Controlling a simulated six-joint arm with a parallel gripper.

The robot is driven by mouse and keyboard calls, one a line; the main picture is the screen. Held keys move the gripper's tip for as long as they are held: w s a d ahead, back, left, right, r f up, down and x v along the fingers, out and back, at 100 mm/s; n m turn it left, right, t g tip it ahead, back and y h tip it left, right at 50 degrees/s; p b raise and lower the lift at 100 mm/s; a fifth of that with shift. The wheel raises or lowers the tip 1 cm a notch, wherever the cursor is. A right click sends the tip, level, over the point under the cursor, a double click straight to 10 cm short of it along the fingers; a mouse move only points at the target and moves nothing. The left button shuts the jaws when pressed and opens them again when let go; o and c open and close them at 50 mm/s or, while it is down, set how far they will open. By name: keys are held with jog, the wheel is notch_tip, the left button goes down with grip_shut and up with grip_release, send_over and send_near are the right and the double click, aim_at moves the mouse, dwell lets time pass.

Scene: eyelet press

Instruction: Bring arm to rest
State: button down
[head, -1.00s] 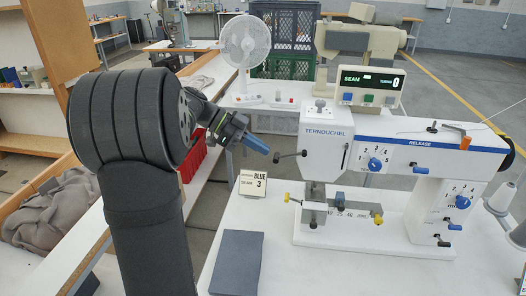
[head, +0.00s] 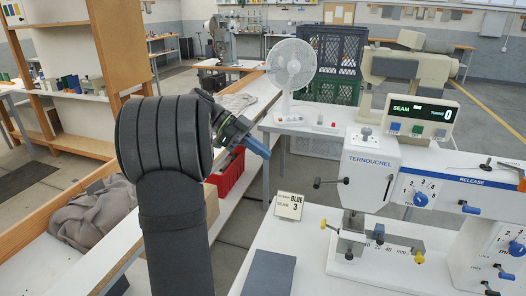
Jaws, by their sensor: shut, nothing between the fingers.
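My gripper (head: 258,148) is at the end of my dark arm, in the middle of the head view. Its blue fingers are shut with nothing between them. It points right and slightly down, in the air to the left of the white Ternouchel press (head: 370,170), apart from it. The display (head: 421,110) on top of the press reads SEAM and 0. A small card (head: 289,205) reading BLUE 3 stands on the white table left of the press.
A grey-blue pad (head: 269,273) lies at the table's front. A white fan (head: 290,66) and stacked crates (head: 338,50) stand behind. A red bin (head: 229,173) is behind my arm. A wooden box with grey cloth (head: 95,212) is at left.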

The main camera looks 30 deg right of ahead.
jog(key=shift+d, duration=0.1)
jog(key=s+d+t+y, duration=0.1)
jog(key=s+d, duration=0.8)
jog(key=shift+s+d+r+t+y, duration=0.2)
jog(key=shift+s+r+t+y, duration=0.1)
jog(key=shift+r, duration=0.05)
